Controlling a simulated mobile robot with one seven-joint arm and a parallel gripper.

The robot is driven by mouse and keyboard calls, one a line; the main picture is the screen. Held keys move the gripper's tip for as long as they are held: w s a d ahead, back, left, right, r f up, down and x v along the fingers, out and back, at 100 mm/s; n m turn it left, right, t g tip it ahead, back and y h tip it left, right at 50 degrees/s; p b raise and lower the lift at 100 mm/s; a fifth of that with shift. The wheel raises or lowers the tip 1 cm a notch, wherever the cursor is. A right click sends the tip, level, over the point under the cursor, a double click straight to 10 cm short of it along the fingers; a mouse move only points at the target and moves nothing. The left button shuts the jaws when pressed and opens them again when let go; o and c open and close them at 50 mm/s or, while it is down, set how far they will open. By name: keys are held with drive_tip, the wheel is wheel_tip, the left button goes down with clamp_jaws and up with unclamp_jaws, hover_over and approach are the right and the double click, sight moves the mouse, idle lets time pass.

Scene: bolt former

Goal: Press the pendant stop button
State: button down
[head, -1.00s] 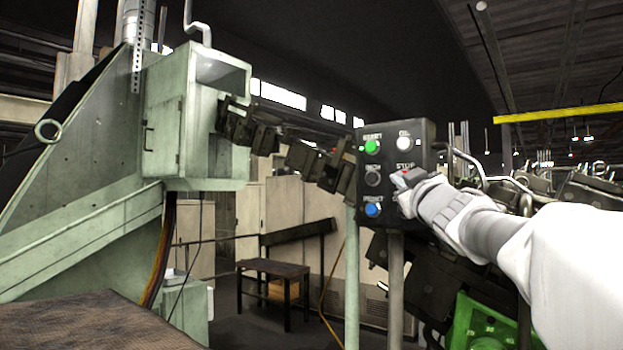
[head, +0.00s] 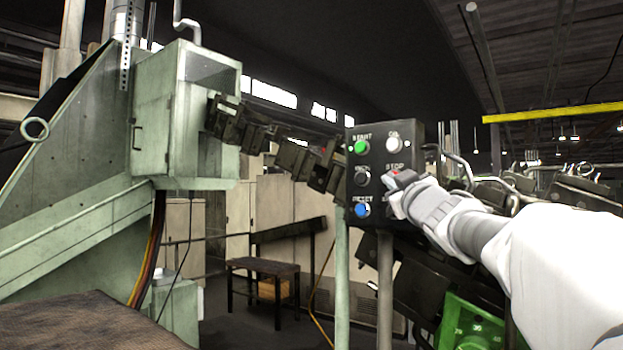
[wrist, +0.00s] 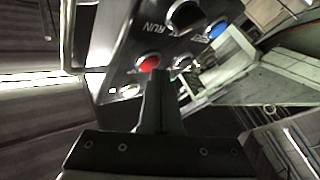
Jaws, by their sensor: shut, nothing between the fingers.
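The pendant (head: 377,150) is a dark upright box with a face of labelled buttons. The red stop button (head: 396,173), under the STOP label, is mostly covered by my gripper (head: 390,181) in the head view. In the wrist view the red button (wrist: 149,63) shows clearly, in a pale ring on the pendant face (wrist: 118,62). My gripper (wrist: 161,74) is shut and empty, its fingertips close to the red button and slightly right of and below it in that picture. I cannot tell whether they touch.
A green START button (head: 362,146), a white button (head: 394,145), a black button (head: 362,175) and a blue RESET button (head: 362,210) share the panel. Dark machinery (head: 440,270) sits below my arm. A pale green machine (head: 80,190) stands left, with a small table (head: 262,266) beyond.

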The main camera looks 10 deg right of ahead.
drive_tip(key=shift+w+d, duration=0.25)
drive_tip(key=shift+w, duration=0.05)
idle(0.5)
drive_tip(key=shift+s, duration=0.1)
drive_tip(key=shift+s+a, duration=0.5)
drive_tip(key=shift+a, duration=0.1)
drive_tip(key=s+a+b, duration=0.2)
drive_tip(key=s+a, duration=0.1)
drive_tip(key=shift+s+a, duration=0.25)
drive_tip(key=shift+a, duration=0.05)
idle(0.4)
idle(0.6)
